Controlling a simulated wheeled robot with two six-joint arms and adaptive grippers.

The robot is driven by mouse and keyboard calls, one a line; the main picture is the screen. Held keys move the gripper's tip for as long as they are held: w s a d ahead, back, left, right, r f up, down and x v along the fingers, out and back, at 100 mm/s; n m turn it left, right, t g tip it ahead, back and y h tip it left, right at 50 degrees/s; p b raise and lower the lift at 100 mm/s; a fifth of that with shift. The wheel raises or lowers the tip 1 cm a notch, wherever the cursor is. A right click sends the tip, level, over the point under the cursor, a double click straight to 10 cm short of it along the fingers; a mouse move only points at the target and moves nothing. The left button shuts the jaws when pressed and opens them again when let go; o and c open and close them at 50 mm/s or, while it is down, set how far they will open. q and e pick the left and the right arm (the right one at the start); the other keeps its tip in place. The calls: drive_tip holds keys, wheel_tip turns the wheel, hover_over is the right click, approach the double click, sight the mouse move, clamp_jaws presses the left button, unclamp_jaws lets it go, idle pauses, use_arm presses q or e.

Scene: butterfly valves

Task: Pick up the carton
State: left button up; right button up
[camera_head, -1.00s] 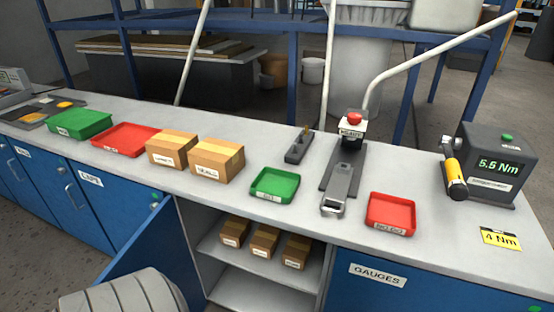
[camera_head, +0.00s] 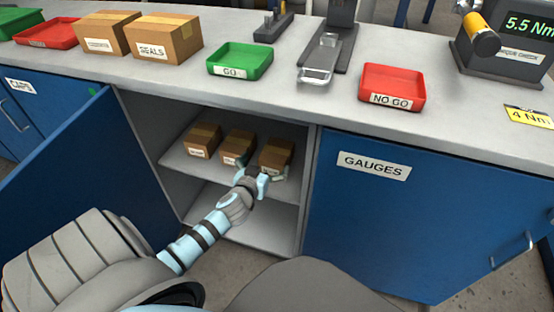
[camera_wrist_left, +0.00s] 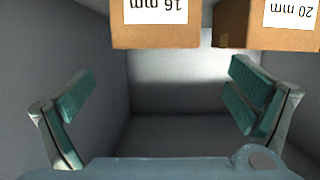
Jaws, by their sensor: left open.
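Three small brown cartons stand in a row on the upper shelf of the open cabinet: a left one (camera_head: 202,140), a middle one (camera_head: 238,147) and a right one (camera_head: 279,153). My left gripper (camera_head: 270,179) is open in front of the right carton, its fingers covering part of that carton's lower front. In the left wrist view, a carton labelled 16 mm (camera_wrist_left: 158,35) shows upside down at the top, and another labelled 20 mm (camera_wrist_left: 280,38) at top right. The left gripper's fingers (camera_wrist_left: 160,95) are wide apart with nothing between them. My right gripper is out of view.
The cabinet shelf (camera_head: 175,160) has side walls close by. The open blue door (camera_head: 75,165) stands on the left; the closed GAUGES door (camera_head: 400,220) is on the right. The bench top above holds larger cartons (camera_head: 165,38), a green GO tray (camera_head: 240,60) and a red NO GO tray (camera_head: 392,88).

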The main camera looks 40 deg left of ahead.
sight(276, 151)
use_arm(q)
drive_tip(key=b+x, duration=0.1)
drive_tip(key=x, duration=0.3)
drive_tip(key=b+x, duration=0.2)
drive_tip(key=x, duration=0.2)
drive_tip(key=shift+w+d+f, duration=0.15)
drive_tip(key=shift+w+f, duration=0.05)
drive_tip(key=shift+f, duration=0.1)
drive_tip(key=shift+r, duration=0.15)
drive_tip(key=shift+c, duration=1.2)
drive_tip(key=c, duration=1.8)
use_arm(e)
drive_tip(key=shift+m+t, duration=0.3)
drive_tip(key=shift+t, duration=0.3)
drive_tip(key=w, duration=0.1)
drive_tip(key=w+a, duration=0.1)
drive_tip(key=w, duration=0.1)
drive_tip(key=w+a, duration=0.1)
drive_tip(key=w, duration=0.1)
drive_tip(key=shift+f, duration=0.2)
